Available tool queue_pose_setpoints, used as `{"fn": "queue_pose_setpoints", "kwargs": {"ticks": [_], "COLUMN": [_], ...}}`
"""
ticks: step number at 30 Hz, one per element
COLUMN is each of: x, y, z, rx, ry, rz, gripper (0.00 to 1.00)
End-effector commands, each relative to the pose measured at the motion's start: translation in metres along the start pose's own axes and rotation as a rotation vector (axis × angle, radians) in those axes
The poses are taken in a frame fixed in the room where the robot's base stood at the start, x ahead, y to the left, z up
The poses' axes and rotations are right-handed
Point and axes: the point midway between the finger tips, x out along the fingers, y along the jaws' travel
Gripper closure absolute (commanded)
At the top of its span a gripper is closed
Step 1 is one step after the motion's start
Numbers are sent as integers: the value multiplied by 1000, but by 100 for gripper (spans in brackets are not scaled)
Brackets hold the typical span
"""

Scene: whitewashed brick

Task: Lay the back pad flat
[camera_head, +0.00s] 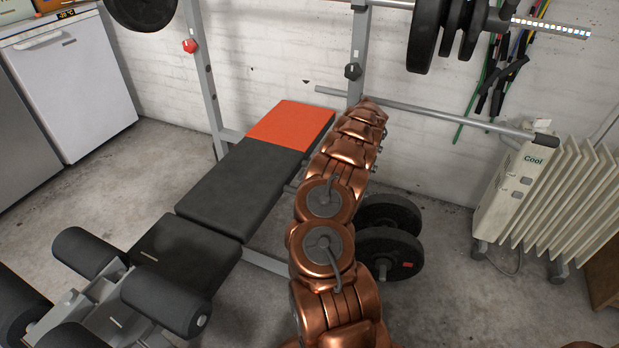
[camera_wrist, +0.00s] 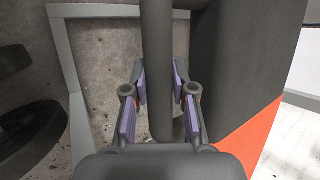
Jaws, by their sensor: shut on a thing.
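The back pad (camera_head: 235,182) is a long black pad with an orange end (camera_head: 291,126) under the rack. It looks close to level with the seat (camera_head: 185,252), though a slight tilt is hard to judge. In the wrist view the back pad (camera_wrist: 232,70) fills the right side, its orange end at lower right. My gripper (camera_wrist: 160,82) is shut on a dark round bar (camera_wrist: 157,45) beside the pad; the bar runs between its purple finger pads. In the head view my copper arm hides the gripper and the bar.
Rack uprights (camera_head: 203,70) with a loaded barbell (camera_head: 428,30) stand over the pad's far end. Weight plates (camera_head: 388,250) sit right of my arm. A white heater (camera_head: 545,195) stands further right, leg rollers (camera_head: 165,303) at lower left. Floor left of the bench is clear.

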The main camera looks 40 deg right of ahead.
Motion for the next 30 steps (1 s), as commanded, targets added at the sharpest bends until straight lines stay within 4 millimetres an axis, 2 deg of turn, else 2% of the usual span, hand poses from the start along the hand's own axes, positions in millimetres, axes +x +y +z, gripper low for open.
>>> {"fn": "queue_pose_setpoints", "kwargs": {"ticks": [1, 6, 7, 14, 25, 30], "x": [4, 5, 5, 4, 0, -13], "y": [6, 7, 8, 5, 3, 3], "z": [-2, -2, -2, -1, -1, -1], "rx": [7, 8, 8, 5, 3, 2], "ry": [1, 0, 0, 0, 0, 0], "rz": [8, 10, 10, 7, 4, 3], "gripper": [100, 100, 72, 48, 48, 48]}}
